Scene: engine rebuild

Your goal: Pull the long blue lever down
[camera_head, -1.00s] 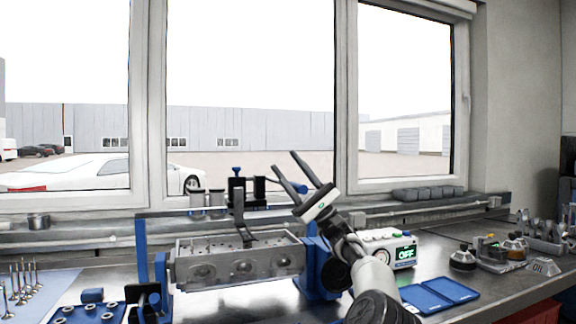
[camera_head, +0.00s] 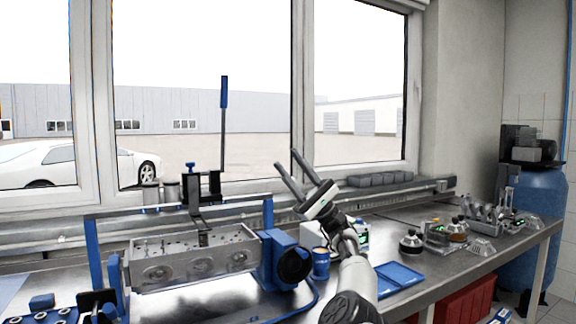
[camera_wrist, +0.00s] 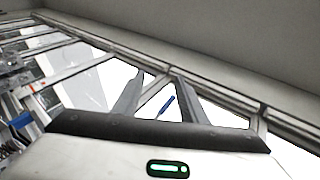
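The long blue lever (camera_head: 224,93) stands nearly upright, a thin dark rod with a blue grip at its top. It rises from a black clamp-like tool (camera_head: 203,187) above the grey cylinder head (camera_head: 190,263). My gripper (camera_head: 286,158) is open and empty, to the right of the lever and lower than its blue grip, fingers pointing up and left. In the wrist view the blue grip (camera_wrist: 167,105) shows in the gap between my fingers (camera_wrist: 159,76), small and apart from them. The rod's lower end is partly hidden by the tool.
The cylinder head sits in a blue stand (camera_head: 275,255) on the metal bench. Right of it are a blue cup (camera_head: 321,263), a blue tray (camera_head: 393,277) and several bottles and parts. A window frame (camera_head: 302,95) is behind. The air around the blue grip looks clear.

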